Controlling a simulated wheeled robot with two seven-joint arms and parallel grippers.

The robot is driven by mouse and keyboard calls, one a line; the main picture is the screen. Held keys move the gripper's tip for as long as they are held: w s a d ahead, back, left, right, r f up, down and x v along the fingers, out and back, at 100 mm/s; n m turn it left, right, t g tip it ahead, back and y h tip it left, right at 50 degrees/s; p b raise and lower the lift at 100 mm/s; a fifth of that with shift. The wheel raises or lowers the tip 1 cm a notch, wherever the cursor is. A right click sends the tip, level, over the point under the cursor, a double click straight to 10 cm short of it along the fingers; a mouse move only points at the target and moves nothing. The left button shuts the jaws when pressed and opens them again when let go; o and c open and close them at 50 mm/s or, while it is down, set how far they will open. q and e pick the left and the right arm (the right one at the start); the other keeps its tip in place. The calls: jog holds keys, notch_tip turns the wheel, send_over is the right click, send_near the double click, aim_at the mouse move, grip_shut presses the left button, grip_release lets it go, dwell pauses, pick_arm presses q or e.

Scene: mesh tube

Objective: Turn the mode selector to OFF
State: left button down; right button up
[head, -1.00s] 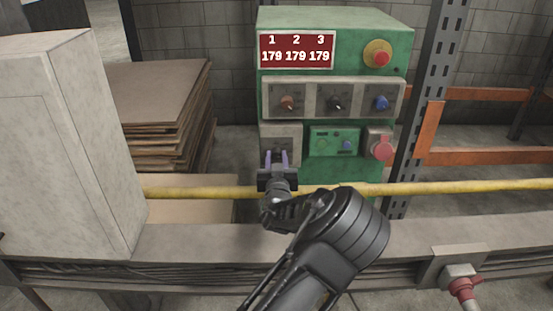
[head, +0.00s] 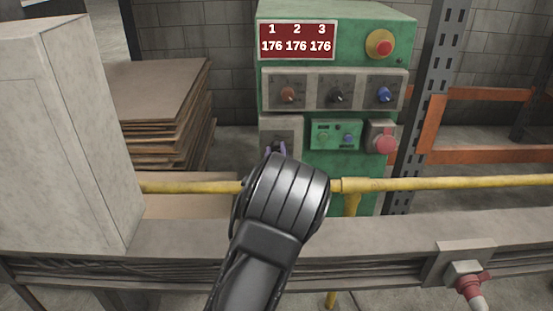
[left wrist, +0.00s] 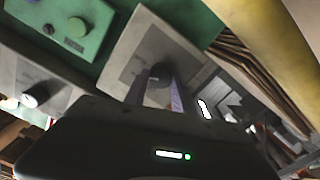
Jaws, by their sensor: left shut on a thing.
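The green control cabinet (head: 335,160) stands behind a yellow rail. A grey plate (head: 291,124) at its lower left carries a dark round knob (left wrist: 159,70), which I take to be the mode selector; its label is not readable. My left gripper (head: 276,148) is at this plate, its purple fingers on either side of the knob and shut on it. In the left wrist view the gripper (left wrist: 160,88) and plate appear tilted. In the head view my arm hides most of the gripper, and the knob's pointer cannot be made out. My right gripper is not in view.
A red emergency button (head: 380,43) and red socket (head: 384,141) are at right. The yellow rail (head: 440,185) crosses in front. A grey box (head: 70,140) stands left, near stacked sheets (head: 155,95).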

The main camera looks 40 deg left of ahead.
pick_arm(q)
jog(key=n+b, duration=0.3)
jog(key=b, duration=0.1)
jog(key=n+b, duration=0.3)
jog(key=b, duration=0.1)
jog(key=f+n+b, duration=0.1)
jog(key=n+b, duration=0.2)
jog(key=b, duration=0.2)
jog(key=shift+s+a, duration=0.1)
jog(key=n+b, duration=0.2)
jog(key=b, duration=0.1)
jog(key=shift+r+n, duration=0.1)
jog(key=shift+n, duration=0.2)
jog(key=shift+r+n+b, duration=0.25)
jog(key=shift+n+b, duration=0.75)
jog(key=shift+b, duration=0.15)
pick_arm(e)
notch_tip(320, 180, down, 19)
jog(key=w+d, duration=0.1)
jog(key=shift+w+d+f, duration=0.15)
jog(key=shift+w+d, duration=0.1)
pick_arm(q)
jog(key=c, duration=1)
grip_release()
jog(key=shift+c, duration=0.2)
